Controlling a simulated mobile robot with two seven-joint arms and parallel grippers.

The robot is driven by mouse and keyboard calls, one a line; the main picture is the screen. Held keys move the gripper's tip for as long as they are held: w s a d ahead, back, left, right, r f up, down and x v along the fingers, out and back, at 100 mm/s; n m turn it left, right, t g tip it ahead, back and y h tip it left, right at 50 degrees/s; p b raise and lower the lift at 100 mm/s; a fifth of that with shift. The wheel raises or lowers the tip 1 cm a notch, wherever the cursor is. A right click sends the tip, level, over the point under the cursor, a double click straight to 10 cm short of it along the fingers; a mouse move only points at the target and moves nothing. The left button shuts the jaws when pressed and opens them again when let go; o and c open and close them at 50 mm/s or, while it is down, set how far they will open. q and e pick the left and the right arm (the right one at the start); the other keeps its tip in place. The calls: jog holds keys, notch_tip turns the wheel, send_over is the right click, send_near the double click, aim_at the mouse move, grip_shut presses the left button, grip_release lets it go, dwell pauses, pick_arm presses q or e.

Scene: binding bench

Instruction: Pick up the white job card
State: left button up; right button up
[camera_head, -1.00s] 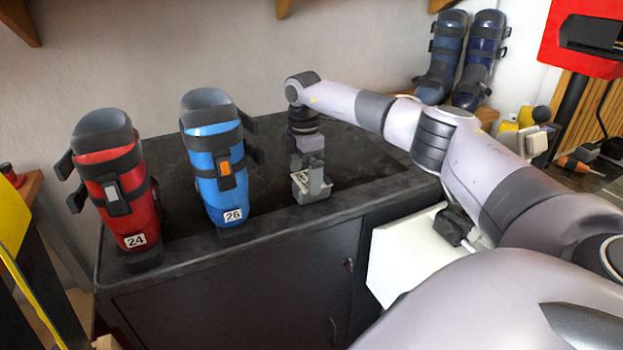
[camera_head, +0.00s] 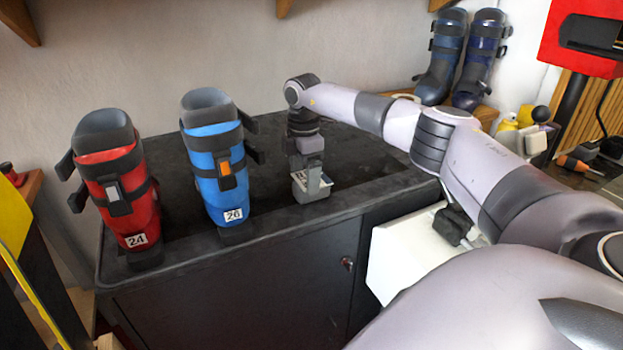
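The white job card (camera_head: 325,181) lies low at the bench top, partly hidden behind the fingers of my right gripper. A little of it shows to the right of the fingers, and a pale printed edge shows to their left. My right gripper (camera_head: 311,186) points down at the card, its fingertips close to the bench surface. The near finger hides the space between the fingers, so I cannot tell whether they are shut on the card. My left gripper is not in view.
A red boot (camera_head: 120,190) marked 24 and a blue boot (camera_head: 213,165) marked 26 stand upright on the dark bench (camera_head: 265,213), left of my gripper. Two dark blue boots (camera_head: 442,55) stand at the back right. The bench between the blue boot and the gripper is clear.

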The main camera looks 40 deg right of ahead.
jog(key=c, duration=0.5)
